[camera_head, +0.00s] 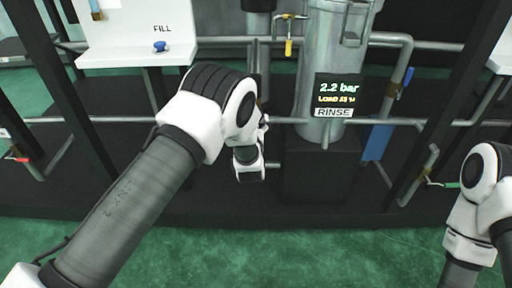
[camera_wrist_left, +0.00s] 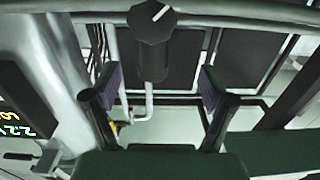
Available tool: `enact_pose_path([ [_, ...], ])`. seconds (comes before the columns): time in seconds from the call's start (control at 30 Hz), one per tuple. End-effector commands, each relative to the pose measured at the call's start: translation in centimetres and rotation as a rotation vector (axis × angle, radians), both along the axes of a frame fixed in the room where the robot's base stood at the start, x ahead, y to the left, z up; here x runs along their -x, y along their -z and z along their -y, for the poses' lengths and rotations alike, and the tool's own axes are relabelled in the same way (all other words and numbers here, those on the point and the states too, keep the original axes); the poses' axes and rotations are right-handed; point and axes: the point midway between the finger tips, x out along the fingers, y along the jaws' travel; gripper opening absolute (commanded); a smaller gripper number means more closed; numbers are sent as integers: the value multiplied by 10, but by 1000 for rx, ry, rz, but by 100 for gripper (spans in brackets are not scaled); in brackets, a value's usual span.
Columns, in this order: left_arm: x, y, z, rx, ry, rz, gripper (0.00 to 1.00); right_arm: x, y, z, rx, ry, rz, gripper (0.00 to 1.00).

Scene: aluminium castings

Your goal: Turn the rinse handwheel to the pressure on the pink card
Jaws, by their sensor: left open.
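The rinse handwheel, a black knob (camera_wrist_left: 152,24) with a white pointer mark, shows at the top of the left wrist view, on a dark stem. My left gripper (camera_wrist_left: 160,78) is open and empty, its two fingers apart on either side of the stem in that view, with the knob beyond the fingertips. In the head view my left wrist hides the handwheel and most of the gripper. The display (camera_head: 338,90) above the RINSE label (camera_head: 333,113) reads 2.2 bar. It is partly visible in the wrist view (camera_wrist_left: 22,105). No pink card shows. My right gripper is out of view.
A grey metal vessel (camera_head: 317,60) stands behind the display, with pipes (camera_head: 400,75) around it. A white FILL panel (camera_head: 125,35) with a blue knob (camera_head: 161,46) is at upper left. A yellow-handled valve (camera_head: 288,46) hangs near the vessel. Green floor (camera_head: 320,250) is clear in front.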

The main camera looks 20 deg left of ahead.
Motion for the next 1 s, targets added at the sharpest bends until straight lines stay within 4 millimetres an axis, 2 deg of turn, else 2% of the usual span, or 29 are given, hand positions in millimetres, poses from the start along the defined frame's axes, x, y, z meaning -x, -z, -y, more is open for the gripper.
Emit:
enact_pose_path([
  [0.03, -2, 31, 5, -3, 9, 13, 83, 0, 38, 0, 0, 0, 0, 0],
  [0.13, -4, 39, 11, -6, 19, 22, 83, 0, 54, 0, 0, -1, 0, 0],
  [0.27, -8, 37, 10, -6, 19, 26, 83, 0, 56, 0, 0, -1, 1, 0],
  [0.37, -18, 36, 7, -5, 19, 27, 83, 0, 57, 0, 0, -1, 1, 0],
  [0.6, -62, 38, -7, -4, 18, 26, 83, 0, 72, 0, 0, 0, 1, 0],
  [0.7, -74, 36, -10, -5, 19, 25, 83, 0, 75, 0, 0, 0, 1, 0],
  [0.97, -79, 35, -11, -7, 20, 22, 83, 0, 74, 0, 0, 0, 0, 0],
  [1.0, -79, 35, -11, -7, 20, 22, 80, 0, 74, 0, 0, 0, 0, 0],
])
